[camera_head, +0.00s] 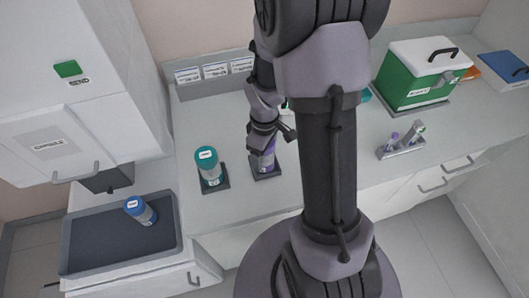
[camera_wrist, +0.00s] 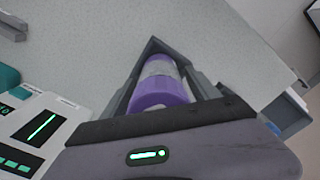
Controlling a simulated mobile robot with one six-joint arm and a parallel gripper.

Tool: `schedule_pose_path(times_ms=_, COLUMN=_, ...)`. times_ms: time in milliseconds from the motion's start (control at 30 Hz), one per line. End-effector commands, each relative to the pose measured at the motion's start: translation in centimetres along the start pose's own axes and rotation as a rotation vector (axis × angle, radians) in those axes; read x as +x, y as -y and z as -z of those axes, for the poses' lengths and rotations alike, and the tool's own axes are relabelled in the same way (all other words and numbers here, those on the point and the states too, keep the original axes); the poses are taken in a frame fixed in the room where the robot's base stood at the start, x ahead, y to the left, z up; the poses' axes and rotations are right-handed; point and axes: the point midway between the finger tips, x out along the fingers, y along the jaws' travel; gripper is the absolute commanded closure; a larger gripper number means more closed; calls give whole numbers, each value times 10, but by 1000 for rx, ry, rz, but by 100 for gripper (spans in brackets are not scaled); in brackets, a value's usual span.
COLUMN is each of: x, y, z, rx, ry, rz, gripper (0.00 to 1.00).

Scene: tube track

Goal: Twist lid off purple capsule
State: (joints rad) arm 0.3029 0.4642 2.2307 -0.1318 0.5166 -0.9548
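The purple capsule (camera_head: 262,162) stands on a small dark base (camera_head: 268,174) on the counter, partly hidden by my gripper in the head view. In the wrist view its purple lid (camera_wrist: 160,92) is closest to the camera, with a pale body and another purple part beyond. My gripper (camera_head: 264,138) is at the top of the capsule. In the wrist view, grey parts flank the lid on both sides. I cannot tell whether the fingers press on it.
A teal capsule (camera_head: 207,168) stands on its own base to the left. A blue-topped capsule (camera_head: 139,209) is on a dark tray (camera_head: 82,262). A green box with a white lid (camera_head: 411,88) and a small rack (camera_head: 401,150) are to the right.

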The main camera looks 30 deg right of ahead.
Motion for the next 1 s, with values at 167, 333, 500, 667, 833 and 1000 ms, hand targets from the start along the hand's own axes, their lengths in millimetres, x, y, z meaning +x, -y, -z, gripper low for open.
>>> schedule_pose_path(times_ms=167, x=0, y=0, z=0, rx=-1, ry=0, rz=0, gripper=68)
schedule_pose_path(times_ms=333, x=0, y=0, z=0, rx=-2, ry=0, rz=0, gripper=41)
schedule_pose_path(times_ms=500, x=0, y=0, z=0, rx=-2, ry=0, rz=0, gripper=21)
schedule_pose_path(times_ms=667, x=0, y=0, z=0, rx=-2, ry=0, rz=0, gripper=21)
schedule_pose_path(times_ms=833, x=0, y=0, z=0, rx=-2, ry=0, rz=0, gripper=21)
schedule_pose_path(times_ms=1000, x=0, y=0, z=0, rx=-2, ry=0, rz=0, gripper=21)
